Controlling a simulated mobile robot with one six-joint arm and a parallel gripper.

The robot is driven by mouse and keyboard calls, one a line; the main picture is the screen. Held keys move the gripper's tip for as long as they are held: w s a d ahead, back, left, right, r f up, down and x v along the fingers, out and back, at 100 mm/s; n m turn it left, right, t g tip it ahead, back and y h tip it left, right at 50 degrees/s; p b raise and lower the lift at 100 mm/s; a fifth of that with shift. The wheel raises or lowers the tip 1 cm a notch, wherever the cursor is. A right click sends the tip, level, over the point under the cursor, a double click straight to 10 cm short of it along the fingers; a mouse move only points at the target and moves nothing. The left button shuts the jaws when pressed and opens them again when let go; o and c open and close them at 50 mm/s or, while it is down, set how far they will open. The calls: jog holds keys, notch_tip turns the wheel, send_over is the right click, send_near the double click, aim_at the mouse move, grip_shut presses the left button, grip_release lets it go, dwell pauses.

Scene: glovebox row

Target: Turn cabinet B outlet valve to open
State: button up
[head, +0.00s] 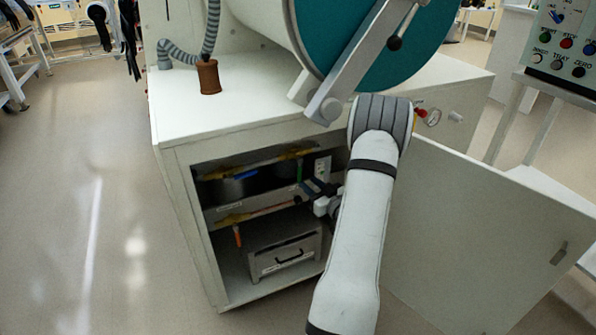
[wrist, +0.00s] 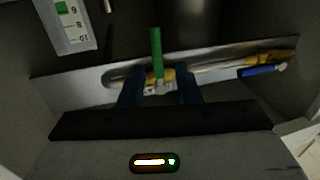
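The open cabinet holds pipes with coloured valve handles. In the wrist view a green handle (wrist: 156,50) points up in the picture from a brass-coloured fitting on a pipe. A blue handle (wrist: 258,71) lies nearly along the pipe at the right. I cannot read which one is the outlet valve. My gripper (wrist: 160,88) is open, its two dark fingers on either side of the green handle's base, with gaps visible between them. In the head view my gripper (head: 312,188) reaches into the upper part of the cabinet; a green handle (head: 299,170) shows just beyond it.
The cabinet door (head: 480,235) stands open at the right of my arm. A grey box with a black handle (head: 285,262) sits low inside. A numbered panel (wrist: 72,22) is at the wrist view's upper left.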

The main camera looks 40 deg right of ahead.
aim_at(299, 174)
jog(key=shift+w+d+b, duration=0.15)
jog(key=shift+w+b, duration=0.25)
jog(key=shift+w, duration=1.35)
jog(key=shift+w+d+b, duration=0.1)
jog(key=shift+w+b, duration=0.25)
jog(key=shift+w, duration=1.35)
grip_shut()
